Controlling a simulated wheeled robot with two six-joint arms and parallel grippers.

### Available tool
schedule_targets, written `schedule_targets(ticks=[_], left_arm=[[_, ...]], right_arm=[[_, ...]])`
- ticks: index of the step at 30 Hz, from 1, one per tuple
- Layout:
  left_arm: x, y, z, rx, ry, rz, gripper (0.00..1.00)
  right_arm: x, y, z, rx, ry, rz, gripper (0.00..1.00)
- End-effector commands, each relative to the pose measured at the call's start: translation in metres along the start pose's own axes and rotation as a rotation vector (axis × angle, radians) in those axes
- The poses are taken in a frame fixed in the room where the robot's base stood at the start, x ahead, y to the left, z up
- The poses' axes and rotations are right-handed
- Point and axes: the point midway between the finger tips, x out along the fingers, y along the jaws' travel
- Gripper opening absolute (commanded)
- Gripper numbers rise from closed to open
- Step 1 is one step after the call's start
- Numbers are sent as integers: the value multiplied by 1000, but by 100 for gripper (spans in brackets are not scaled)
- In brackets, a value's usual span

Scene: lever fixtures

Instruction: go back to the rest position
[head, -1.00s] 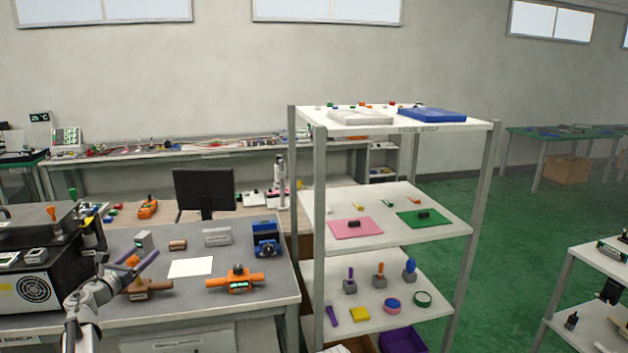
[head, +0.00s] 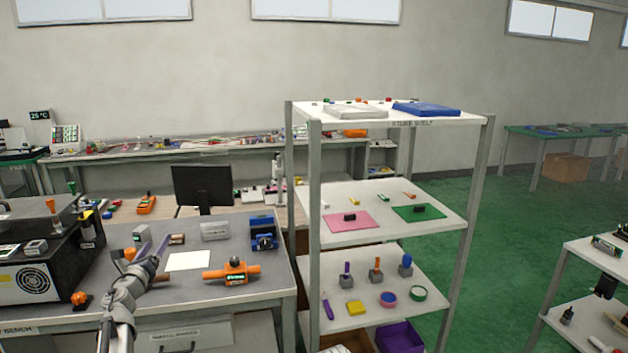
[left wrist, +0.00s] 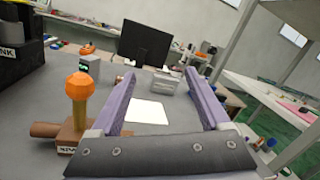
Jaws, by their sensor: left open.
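My left gripper (head: 153,244) is above the workbench near its front left. In the left wrist view its two purple fingers (left wrist: 163,76) stand wide apart with nothing between them. A brown lever fixture with an orange knob (left wrist: 79,86) stands left of the fingers, apart from them. In the head view my arm hides most of it. An orange lever fixture (head: 232,272) stands on the bench right of the gripper, apart from it. My right gripper is not in view.
A black machine (head: 40,275) stands at the left. A shelf rack (head: 315,200) rises right of the bench. Green floor lies open beyond it.

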Motion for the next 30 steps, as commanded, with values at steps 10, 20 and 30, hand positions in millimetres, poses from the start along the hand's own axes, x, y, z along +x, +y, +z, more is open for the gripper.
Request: schedule_targets(ticks=[10,20,30], left_arm=[[-24,-44,-77,-666,-102,301,80],[-118,-97,-230,-1362,-108,811,80],[-261,-170,-359,-1667,-84,1413,80]], right_arm=[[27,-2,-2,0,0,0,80],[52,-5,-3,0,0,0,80],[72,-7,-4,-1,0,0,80]])
